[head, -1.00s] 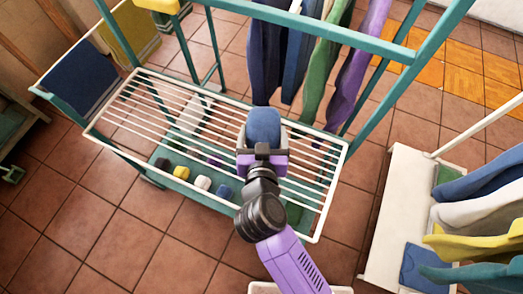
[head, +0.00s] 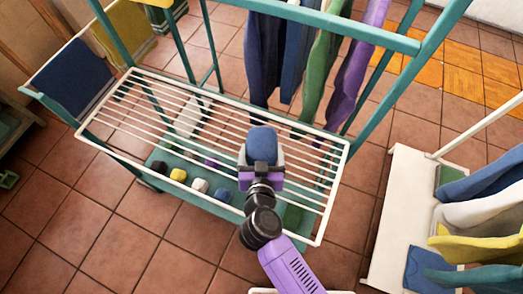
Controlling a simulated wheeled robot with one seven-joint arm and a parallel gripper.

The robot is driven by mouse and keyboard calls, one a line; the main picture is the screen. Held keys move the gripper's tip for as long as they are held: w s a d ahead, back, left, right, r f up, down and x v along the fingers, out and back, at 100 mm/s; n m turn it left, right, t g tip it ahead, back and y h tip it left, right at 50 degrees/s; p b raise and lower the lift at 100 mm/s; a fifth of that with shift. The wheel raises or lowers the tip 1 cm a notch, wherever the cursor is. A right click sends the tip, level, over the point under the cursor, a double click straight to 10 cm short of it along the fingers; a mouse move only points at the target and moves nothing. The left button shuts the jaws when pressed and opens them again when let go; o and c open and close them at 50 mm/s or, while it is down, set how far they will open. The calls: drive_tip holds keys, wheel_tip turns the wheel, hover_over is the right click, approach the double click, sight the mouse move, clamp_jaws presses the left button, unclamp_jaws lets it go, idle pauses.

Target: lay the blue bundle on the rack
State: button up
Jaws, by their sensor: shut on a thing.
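The blue bundle (head: 262,140) is a rounded blue thing at the end of my arm. My gripper (head: 262,158) is shut on it, with a pale part of the jaws showing on either side. The rack (head: 133,92) is a white wire shelf in a teal frame, left of centre. The bundle and gripper appear over the right half of the rack's bars. I cannot tell whether the bundle touches the bars; its underside is hidden.
Garments in dark blue, green and purple (head: 352,75) hang behind the rack from a teal rail (head: 330,25). Several small rolls (head: 199,186) lie on a lower shelf. A white stand (head: 395,215) with hanging cloths is at right. The rack's left half is clear.

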drive_tip(key=o, duration=1.3)
drive_tip(key=shift+f, duration=0.1)
drive_tip(key=shift+o, duration=0.2)
drive_tip(key=p+v, duration=0.1)
drive_tip(key=v, duration=1.1)
drive_tip(key=shift+r, duration=0.2)
drive_tip(key=shift+d, duration=0.15)
